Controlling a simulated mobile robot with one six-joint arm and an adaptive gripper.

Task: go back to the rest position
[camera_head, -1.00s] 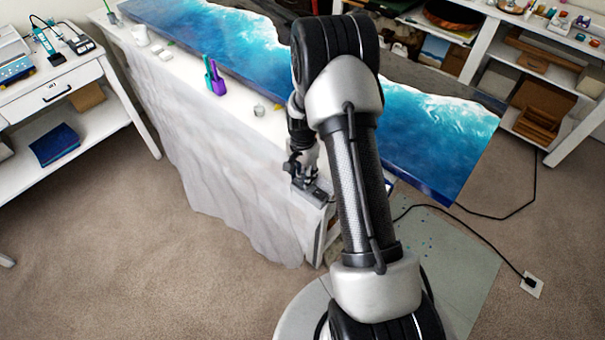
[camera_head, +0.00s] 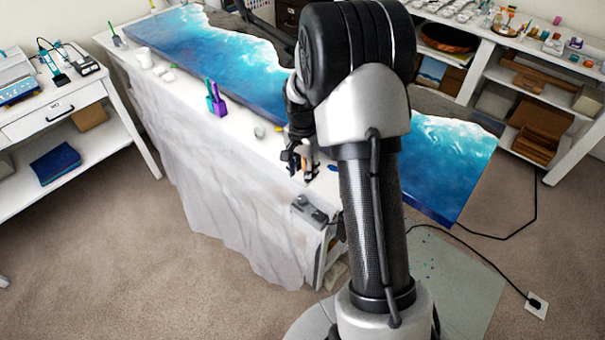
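My gripper (camera_head: 301,172) is over the near end of the white-covered table (camera_head: 215,150), seen from behind and small. Its dark fingers look spread apart, with a small orange patch beside them. I see nothing clearly held. A grey box with buttons (camera_head: 310,210) is at the table's near edge, below my gripper and apart from it. My arm reaches up and forward in the middle right of the view and hides part of the table.
A long blue resin panel (camera_head: 215,60) lies along the table. Purple and green holders (camera_head: 216,100) and small cups (camera_head: 144,58) stand on its left side. A white desk (camera_head: 60,100) is left, shelves (camera_head: 500,85) right. A cable crosses the floor at right. Carpet at front left is clear.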

